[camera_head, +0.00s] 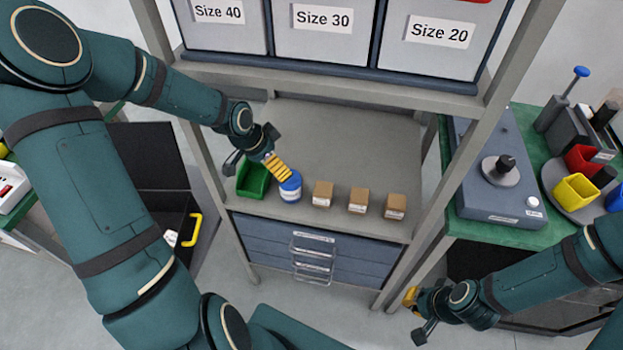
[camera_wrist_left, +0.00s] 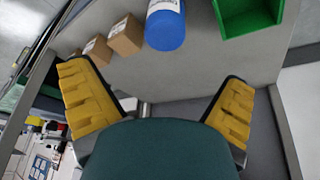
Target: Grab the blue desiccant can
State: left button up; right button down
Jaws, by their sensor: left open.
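The blue desiccant can (camera_head: 290,187) with a white label stands on the rack shelf, between a green bin and several small brown boxes. My left gripper (camera_head: 258,166) is open just above and behind the can in the head view; a yellow finger pad overlaps the can's top edge. In the left wrist view the two yellow fingers of my left gripper (camera_wrist_left: 155,80) are wide apart with nothing between them. The can (camera_wrist_left: 165,28) lies beyond the fingertips, cut off by the top edge. My right gripper (camera_head: 412,314) hangs in front of the rack, open and empty.
The green bin (camera_head: 253,180) stands close left of the can. Brown boxes (camera_head: 322,194) stand in a row to its right. Rack posts flank the shelf (camera_head: 340,140), and large labelled bins (camera_head: 325,35) sit above it. The shelf behind the boxes is clear.

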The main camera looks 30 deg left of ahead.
aim_at(290, 182)
pick_arm(q)
jog(key=b+x, duration=0.1)
jog(key=x, duration=0.3)
jog(key=b+x, duration=0.2)
jog(key=x, duration=0.2)
jog(key=shift+w+a, duration=0.1)
jog(key=shift+a, duration=0.1)
jog(key=shift+a+b+x, duration=0.15)
jog(key=shift+b+x, duration=0.45)
jog(key=shift+x, duration=0.8)
jog(key=shift+a+b+x, duration=0.1)
jog(key=shift+b+x, duration=0.45)
jog(key=shift+x, duration=0.85)
jog(key=c, duration=1.3)
